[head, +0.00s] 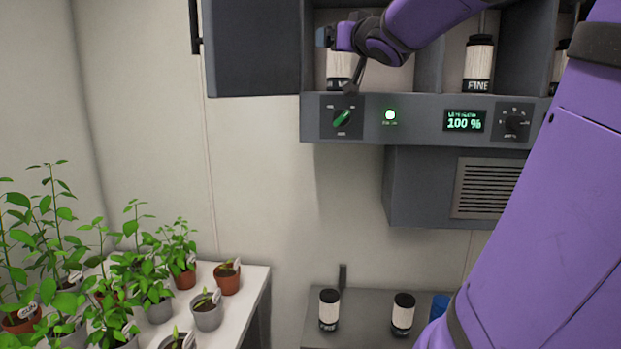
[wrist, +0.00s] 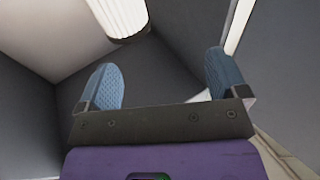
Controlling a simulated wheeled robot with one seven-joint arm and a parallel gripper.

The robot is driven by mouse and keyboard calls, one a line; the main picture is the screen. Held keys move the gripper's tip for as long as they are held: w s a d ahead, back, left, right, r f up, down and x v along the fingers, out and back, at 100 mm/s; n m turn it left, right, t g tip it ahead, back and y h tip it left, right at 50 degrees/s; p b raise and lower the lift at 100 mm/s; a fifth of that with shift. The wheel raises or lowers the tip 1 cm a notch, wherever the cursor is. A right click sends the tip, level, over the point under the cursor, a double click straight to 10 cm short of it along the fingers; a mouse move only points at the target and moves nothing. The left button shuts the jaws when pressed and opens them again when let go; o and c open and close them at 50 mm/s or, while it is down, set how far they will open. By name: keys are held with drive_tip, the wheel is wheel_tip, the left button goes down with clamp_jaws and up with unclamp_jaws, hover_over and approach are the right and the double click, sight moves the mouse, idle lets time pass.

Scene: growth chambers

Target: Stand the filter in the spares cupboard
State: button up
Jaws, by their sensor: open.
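The spares cupboard (head: 427,118) is open, a grey unit with compartments above a control panel. A pale ribbed filter with a dark end (head: 338,66) is in its left compartment and looks upright; its top is hidden behind my gripper. In the wrist view a pale ribbed filter with a dark end (wrist: 118,18) is cut off by the top edge. My gripper (head: 326,38) is at the left compartment, close to the filter. In the wrist view its blue fingers (wrist: 165,85) are wide apart with nothing between them, and the filter is beyond them.
The cupboard door (head: 252,50) stands open at left. A FINE filter (head: 478,62) stands in another compartment. Below, a grey shelf (head: 365,300) holds two dark-capped filters (head: 329,310) and a blue object (head: 440,306). Potted plants (head: 150,275) fill the bench at lower left.

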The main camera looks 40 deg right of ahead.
drive_tip(key=s+a+f+n+g+y, duration=0.2)
drive_tip(key=s+a+f+g, duration=0.4)
drive_tip(key=a+f, duration=0.6)
drive_tip(key=s+a+f+n+g+y, duration=0.2)
drive_tip(key=s+a+f+g+y, duration=0.2)
drive_tip(key=s+a+f+g, duration=0.3)
drive_tip(key=s+a+f, duration=0.2)
drive_tip(key=a+f, duration=0.1)
drive_tip(key=f, duration=0.2)
drive_tip(key=s+a+f, duration=0.2)
drive_tip(key=a+f, duration=0.1)
drive_tip(key=f, duration=0.2)
drive_tip(key=shift+a+f+y, duration=0.15)
drive_tip(key=shift+f+y, duration=0.1)
drive_tip(key=shift+y, duration=0.15)
